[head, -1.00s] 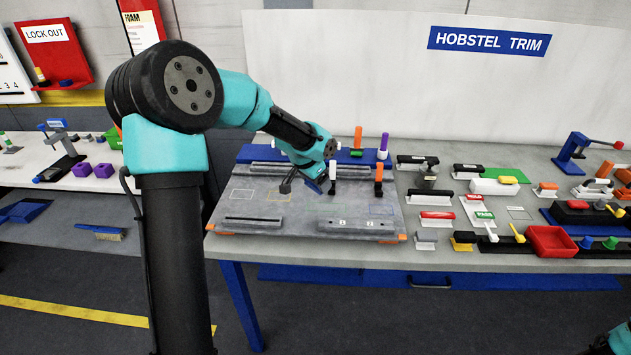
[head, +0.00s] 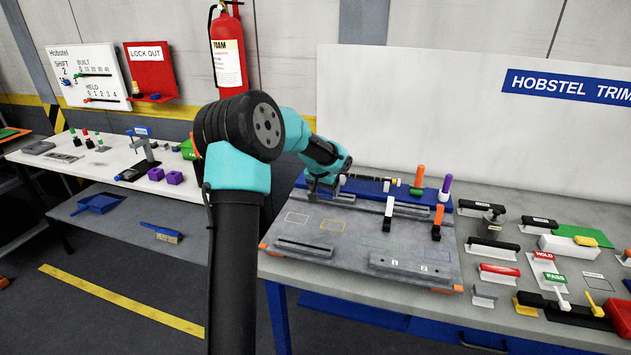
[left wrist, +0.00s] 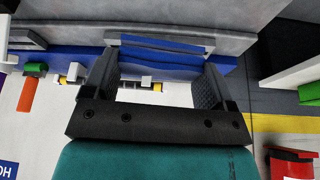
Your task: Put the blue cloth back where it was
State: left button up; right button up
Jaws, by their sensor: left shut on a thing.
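My left gripper (head: 322,190) is over the back left corner of the grey fixture plate (head: 350,240), beside the blue rail (head: 375,187) along its back. In the left wrist view, my left gripper (left wrist: 160,48) is shut on the blue cloth (left wrist: 160,42), which shows as a flat blue strip between the fingertips. More blue, that of the rail, lies behind it, so the cloth's outline is hard to separate. In the head view I cannot make out the cloth clearly. My right gripper is out of view.
White and orange upright clamps (head: 388,212) stand on the plate, with outlined squares beside them. An orange and green piece (head: 417,180) and a purple one (head: 445,188) stand at the back. Labelled blocks crowd the bench to the right. A side bench (head: 120,165) is at left.

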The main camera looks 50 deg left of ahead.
pick_arm(q)
jog(key=shift+n+y, duration=0.3)
jog(key=shift+n, duration=0.6)
jog(key=a, duration=0.2)
jog(key=s+a, duration=0.1)
jog(key=a, duration=0.2)
jog(key=shift+r, duration=0.1)
jog(key=shift+w+a+f, duration=0.25)
jog(key=shift+w+a, duration=1.5)
jog(key=shift+a, duration=0.2)
jog(key=shift+w+a+f, duration=0.25)
jog(key=shift+w+a, duration=1.55)
jog(key=shift+a, duration=0.2)
jog(key=shift+w+a+f, duration=0.25)
jog(key=shift+w+a, duration=1.5)
jog(key=shift+a, duration=0.2)
jog(key=shift+f, duration=1.75)
jog(key=shift+f, duration=0.1)
jog(key=o, duration=0.9)
